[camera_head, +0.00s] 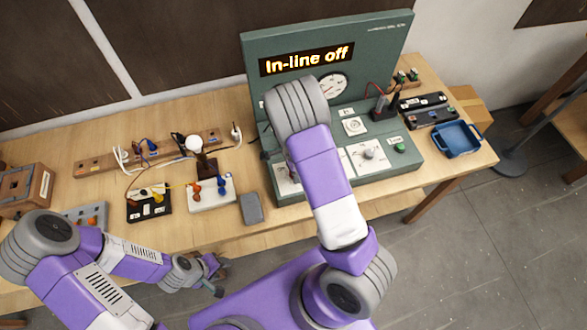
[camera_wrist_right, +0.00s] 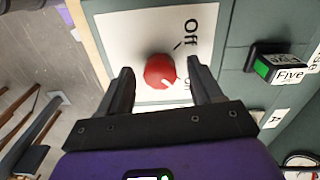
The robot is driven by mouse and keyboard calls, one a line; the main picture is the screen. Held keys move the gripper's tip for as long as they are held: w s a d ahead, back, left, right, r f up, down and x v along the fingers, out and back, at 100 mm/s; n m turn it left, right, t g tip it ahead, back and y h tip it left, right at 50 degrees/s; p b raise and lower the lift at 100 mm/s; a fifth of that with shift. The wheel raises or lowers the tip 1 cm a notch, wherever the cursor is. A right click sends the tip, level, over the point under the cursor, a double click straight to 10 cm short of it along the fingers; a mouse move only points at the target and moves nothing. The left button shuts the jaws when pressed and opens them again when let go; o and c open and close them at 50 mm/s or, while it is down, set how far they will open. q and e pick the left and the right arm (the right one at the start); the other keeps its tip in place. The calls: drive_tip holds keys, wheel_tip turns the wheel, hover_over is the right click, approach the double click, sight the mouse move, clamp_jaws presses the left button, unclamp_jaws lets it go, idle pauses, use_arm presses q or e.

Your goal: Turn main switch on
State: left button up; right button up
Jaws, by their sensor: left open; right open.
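The red main switch knob (camera_wrist_right: 160,71) sits on a white plate (camera_wrist_right: 117,32) in the right wrist view. An "Off" label is above right of it; another label below right is partly hidden by a finger. The knob's white mark is at its lower right side. My right gripper (camera_wrist_right: 163,82) is open, with a finger on each side of the knob; I cannot tell whether they touch it. In the head view my right arm hides this knob. The green panel (camera_head: 370,48) shows "In-line off". My left gripper (camera_head: 219,277) is open and empty, in front of the table.
The panel also bears a dial (camera_head: 333,87), another knob plate (camera_head: 368,155) and a green button (camera_head: 399,148). A blue tray (camera_head: 457,139) is at the table's right. A lamp bulb (camera_head: 193,143), terminal blocks and a grey box (camera_head: 251,208) lie to the left.

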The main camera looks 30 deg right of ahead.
wheel_tip(320, 180, up, 8)
drive_tip(key=shift+f+p, duration=0.2)
drive_tip(key=shift+p, duration=0.15)
idle(0.5)
